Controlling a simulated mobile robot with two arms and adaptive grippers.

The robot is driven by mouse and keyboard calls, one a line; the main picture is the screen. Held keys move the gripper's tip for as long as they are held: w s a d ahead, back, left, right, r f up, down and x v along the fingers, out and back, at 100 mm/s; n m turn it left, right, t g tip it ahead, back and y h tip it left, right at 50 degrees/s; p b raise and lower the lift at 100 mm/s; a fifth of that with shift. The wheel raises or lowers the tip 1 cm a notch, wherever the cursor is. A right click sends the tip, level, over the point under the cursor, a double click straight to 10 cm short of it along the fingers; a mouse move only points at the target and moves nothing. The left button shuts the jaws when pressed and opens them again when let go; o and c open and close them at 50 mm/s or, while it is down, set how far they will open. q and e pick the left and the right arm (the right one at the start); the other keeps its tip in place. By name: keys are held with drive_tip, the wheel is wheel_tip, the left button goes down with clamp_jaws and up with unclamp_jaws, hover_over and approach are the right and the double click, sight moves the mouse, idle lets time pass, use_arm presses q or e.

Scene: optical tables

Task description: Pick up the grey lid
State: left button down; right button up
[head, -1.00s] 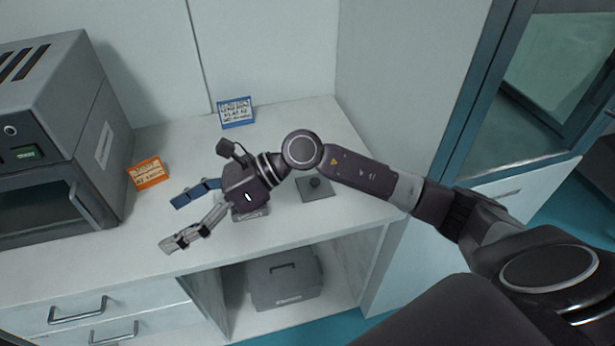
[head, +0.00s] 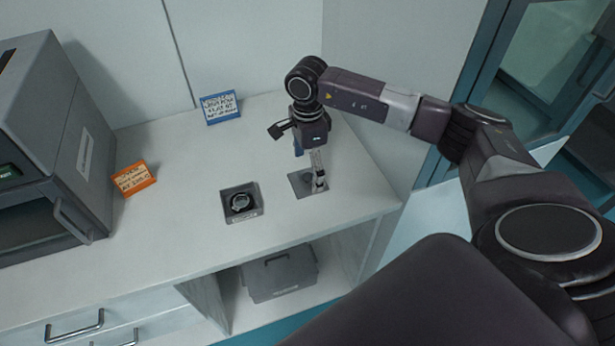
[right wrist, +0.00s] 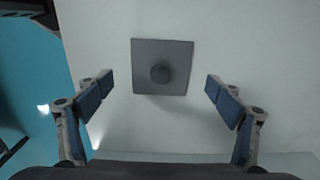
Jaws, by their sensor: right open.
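The grey lid (head: 297,186) is a flat square plate with a round knob, lying on the white counter near its right front part. In the right wrist view the lid (right wrist: 146,54) lies between and a little beyond the fingertips, its knob facing the camera. My right gripper (head: 309,172) points down over the lid and hides part of it. In the right wrist view the gripper (right wrist: 158,85) is open and empty, one blue-padded finger on each side, apart from the lid. My left gripper is not in view.
A small grey open box (head: 228,212) with a dark round item inside stands left of the lid. A blue-edged sign (head: 220,107) and an orange sign (head: 134,178) stand on the counter (head: 180,220). A grey oven-like machine (head: 88,150) is at left. A grey case (head: 282,278) sits on the shelf below.

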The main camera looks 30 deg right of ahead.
sight(308, 179)
drive_tip(key=shift+f, duration=1.4)
clamp_jaws()
